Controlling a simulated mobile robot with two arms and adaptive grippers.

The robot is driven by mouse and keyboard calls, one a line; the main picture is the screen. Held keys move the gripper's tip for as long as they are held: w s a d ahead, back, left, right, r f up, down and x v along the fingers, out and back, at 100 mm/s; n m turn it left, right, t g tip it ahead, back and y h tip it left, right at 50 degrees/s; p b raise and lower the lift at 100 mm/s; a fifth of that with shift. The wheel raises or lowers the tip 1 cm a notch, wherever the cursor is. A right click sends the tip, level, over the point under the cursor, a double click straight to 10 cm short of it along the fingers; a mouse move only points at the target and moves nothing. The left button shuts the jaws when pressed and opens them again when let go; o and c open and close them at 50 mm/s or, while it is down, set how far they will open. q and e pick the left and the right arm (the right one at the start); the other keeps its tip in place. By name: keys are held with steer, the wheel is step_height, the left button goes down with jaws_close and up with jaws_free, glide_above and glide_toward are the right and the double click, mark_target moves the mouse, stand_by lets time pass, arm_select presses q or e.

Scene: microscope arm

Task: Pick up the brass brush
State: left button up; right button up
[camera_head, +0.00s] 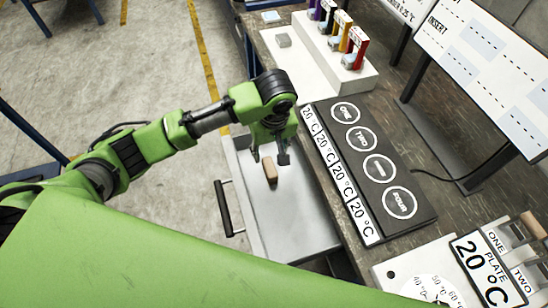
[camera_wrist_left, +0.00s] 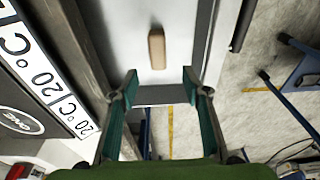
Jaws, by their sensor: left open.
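The brush (camera_head: 271,172) shows as a small tan, wooden-looking block lying in an open grey drawer (camera_head: 300,235). Its bristles cannot be made out. My left gripper (camera_head: 268,157) is above the drawer, pointing down, with its fingers apart and nothing between them. In the left wrist view the brush (camera_wrist_left: 157,48) lies beyond the fingertips of the open gripper (camera_wrist_left: 159,84), roughly in line with the gap between them. The gripper looks apart from the brush. My right gripper is not in view.
A dark panel with round labelled pads (camera_head: 372,165) lies on the worktop right of the drawer. A white rack with coloured items (camera_head: 325,60) stands behind it. The drawer handle (camera_head: 228,208) sticks out at left. The drawer floor around the brush is clear.

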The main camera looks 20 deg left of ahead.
mark_target(270, 167)
arm_select(q)
steer(key=f, duration=0.5)
steer(key=f+p, duration=0.1)
steer(key=f, duration=0.1)
steer(key=shift+w+f, duration=0.25)
steer(key=shift+w, duration=0.15)
steer(key=shift+w+f, duration=0.25)
steer(key=shift+f, duration=0.25)
steer(key=f, duration=0.1)
steer(key=f+p, duration=0.1)
steer(key=f, duration=0.2)
steer(key=shift+w+a, duration=0.1)
steer(key=shift+a, duration=0.25)
steer(key=shift+w+f, duration=0.1)
steer(key=shift+f, duration=0.35)
jaws_close()
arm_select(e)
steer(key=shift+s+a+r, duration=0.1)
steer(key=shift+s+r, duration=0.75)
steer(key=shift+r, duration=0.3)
